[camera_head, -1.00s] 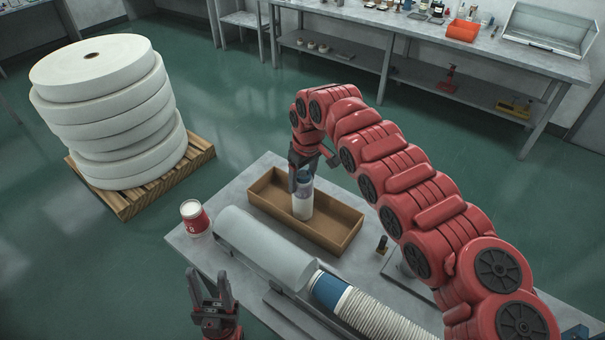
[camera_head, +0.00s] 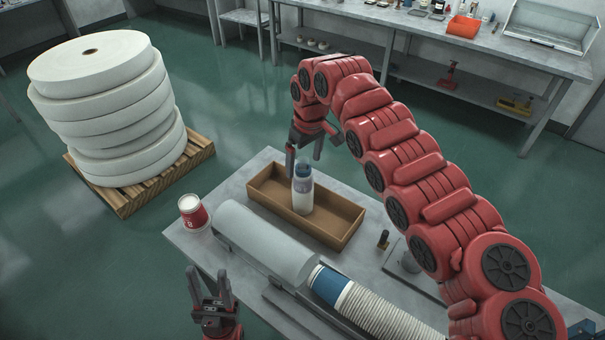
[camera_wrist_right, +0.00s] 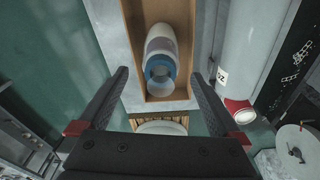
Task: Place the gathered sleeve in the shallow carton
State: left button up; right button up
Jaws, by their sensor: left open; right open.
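The sleeve (camera_head: 302,192), white with a blue band and a clear top, stands upright inside the shallow brown carton (camera_head: 341,236). The sleeve also shows in the right wrist view (camera_wrist_right: 160,50), inside the carton (camera_wrist_right: 133,62). My right gripper (camera_head: 305,158) is open and empty, above and slightly behind the sleeve, apart from it. In the right wrist view its two fingers (camera_wrist_right: 157,85) are spread wide with the sleeve ahead between them. My left gripper (camera_head: 210,284) is open and empty, off the front left side of the table.
White rolls on a pallet (camera_head: 140,190) stand at left.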

notch_tip(320, 180, up, 8)
jog(key=b, duration=0.2)
jog(key=shift+s+d+f, duration=0.2)
jog(key=shift+s+d, duration=0.05)
jog(key=shift+s, duration=0.15)
